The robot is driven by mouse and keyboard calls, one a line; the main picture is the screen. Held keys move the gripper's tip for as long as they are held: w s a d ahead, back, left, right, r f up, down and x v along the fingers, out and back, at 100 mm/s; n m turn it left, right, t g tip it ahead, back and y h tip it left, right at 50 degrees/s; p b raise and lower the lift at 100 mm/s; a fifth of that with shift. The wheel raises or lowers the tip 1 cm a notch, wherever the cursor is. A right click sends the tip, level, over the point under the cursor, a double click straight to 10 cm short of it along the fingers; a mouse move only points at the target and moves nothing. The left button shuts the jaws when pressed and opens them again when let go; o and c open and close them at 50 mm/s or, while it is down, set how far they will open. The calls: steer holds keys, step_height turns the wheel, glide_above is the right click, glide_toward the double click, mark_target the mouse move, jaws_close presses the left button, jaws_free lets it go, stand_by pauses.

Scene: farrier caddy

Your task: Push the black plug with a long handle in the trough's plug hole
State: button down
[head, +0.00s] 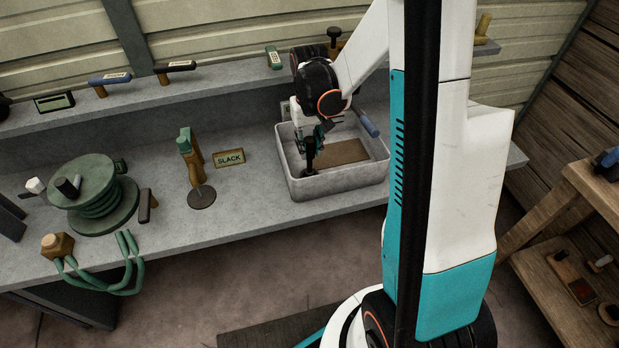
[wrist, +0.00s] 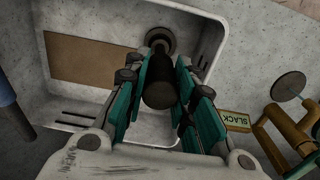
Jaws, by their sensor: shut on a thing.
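The grey trough (head: 345,186) sits on the bench in the head view; its pale wall also shows in the wrist view (wrist: 207,48). My gripper (head: 311,139) is inside the trough's left part, pointing down. In the wrist view its teal fingers (wrist: 160,80) are shut on the dark handle of the black plug (wrist: 159,94). The plug also shows below the fingers in the head view (head: 310,156). The handle's far end lines up with the round grey ring of the plug hole (wrist: 161,38). The hole's inside is hidden, so I cannot tell whether the plug is seated.
A brown panel (head: 342,152) lies on the trough floor. A blue handle (head: 369,125) stands at the trough's back right. A green hose reel (head: 95,190) is farther left.

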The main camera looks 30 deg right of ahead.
steer(key=shift+f+b, duration=0.5)
steer(key=shift+f, duration=0.15)
stand_by(0.4)
steer(key=c, duration=1.3)
jaws_free()
steer(key=shift+r, duration=0.1)
step_height(320, 180, up, 12)
steer(key=shift+f, duration=0.1)
